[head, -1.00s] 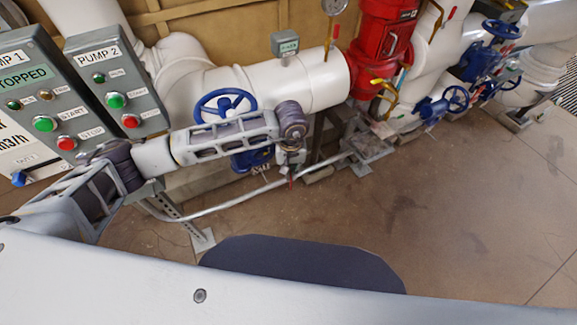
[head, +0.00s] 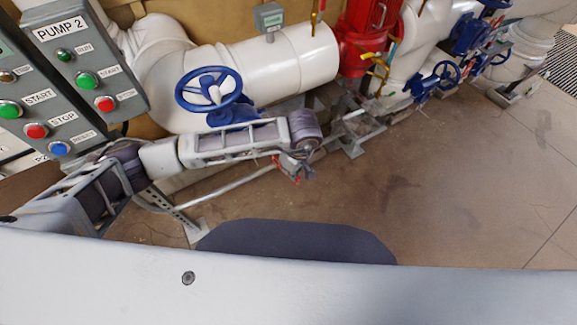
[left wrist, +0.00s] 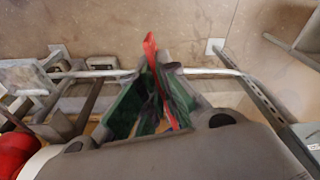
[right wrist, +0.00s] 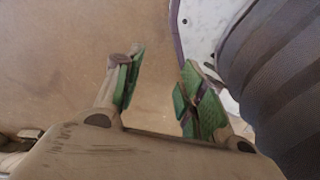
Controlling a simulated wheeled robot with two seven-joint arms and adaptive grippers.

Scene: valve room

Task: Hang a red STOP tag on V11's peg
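A red tag (left wrist: 150,48) sticks out between the fingertips of my left gripper (left wrist: 154,76), which is shut on it. In the head view the left gripper (head: 305,168) points down and away, in front of the white pipe, with red of the tag (head: 287,170) showing beside it. My right gripper (right wrist: 160,78) is open and empty above bare floor in the right wrist view; it is outside the head view. I cannot make out V11's label or its peg. A large blue handwheel (head: 208,88) stands just left of and beyond the left gripper.
The PUMP 2 panel (head: 82,80) stands close at left, near my left arm. A thick white pipe (head: 285,62) runs to a red fitting (head: 366,38). Several smaller blue valves (head: 446,74) are at the back right. The floor (head: 450,190) at right is clear.

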